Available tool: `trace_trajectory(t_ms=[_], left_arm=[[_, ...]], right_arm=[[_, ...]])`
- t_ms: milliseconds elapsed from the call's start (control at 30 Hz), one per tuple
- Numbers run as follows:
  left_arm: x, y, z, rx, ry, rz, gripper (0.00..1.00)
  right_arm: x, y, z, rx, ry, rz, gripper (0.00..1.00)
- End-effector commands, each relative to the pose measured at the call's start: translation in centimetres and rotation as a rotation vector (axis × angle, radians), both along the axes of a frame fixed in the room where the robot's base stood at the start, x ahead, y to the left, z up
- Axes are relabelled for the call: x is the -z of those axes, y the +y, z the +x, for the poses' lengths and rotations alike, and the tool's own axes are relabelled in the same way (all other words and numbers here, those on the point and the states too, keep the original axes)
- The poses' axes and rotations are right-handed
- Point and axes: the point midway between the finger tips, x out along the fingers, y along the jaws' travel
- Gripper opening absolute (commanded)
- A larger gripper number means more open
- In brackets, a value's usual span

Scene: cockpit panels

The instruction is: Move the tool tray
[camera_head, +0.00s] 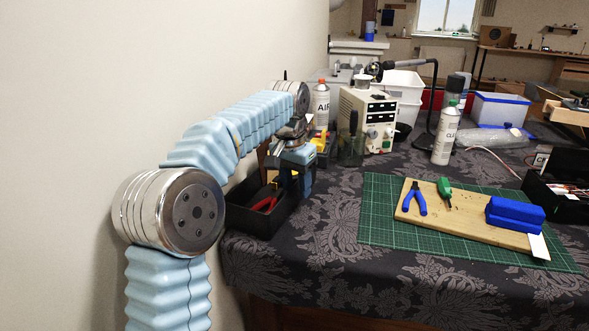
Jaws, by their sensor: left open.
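A black open tray (262,222) with tools in it sits at the left front corner of the table. Red-handled pliers (264,199) lie inside it. My left arm comes in from the left, and my left gripper (290,172) is over the tray's right and back part, pointing down. It is open. The gripper hides part of the tray and its far wall, and I cannot tell whether the fingers touch the rim. My right gripper is not in view.
A green cutting mat (385,223) bears a wooden board (455,222) with blue-handled pliers (414,198) and a blue block (514,213). A power supply (366,122) and spray cans stand behind. Another black box (545,194) is at the right edge. Bare cloth lies right of the tray.

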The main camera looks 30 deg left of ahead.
Motion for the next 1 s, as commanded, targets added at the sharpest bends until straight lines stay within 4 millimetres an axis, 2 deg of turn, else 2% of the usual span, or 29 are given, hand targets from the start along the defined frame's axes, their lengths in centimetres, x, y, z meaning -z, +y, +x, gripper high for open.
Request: trace_trajectory(t_ms=[167, 300, 533, 800, 1000], left_arm=[[-2.9, 0.0, -0.3, 0.0, -0.004, -0.001, 0.43], [-6.2, 0.1, -0.8, 0.0, -0.005, -0.001, 0.43], [-10.9, 0.2, -1.5, 0.0, -0.005, 0.0, 0.43], [-13.0, 0.3, -1.9, 0.0, -0.001, 0.001, 0.43], [-13.3, 0.3, -2.0, 0.0, 0.0, 0.0, 0.43]], right_arm=[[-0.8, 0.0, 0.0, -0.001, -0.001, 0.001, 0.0], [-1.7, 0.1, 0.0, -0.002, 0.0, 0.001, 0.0], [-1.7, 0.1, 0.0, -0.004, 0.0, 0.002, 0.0], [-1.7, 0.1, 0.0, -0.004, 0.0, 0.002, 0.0], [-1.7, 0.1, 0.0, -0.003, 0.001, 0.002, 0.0]])
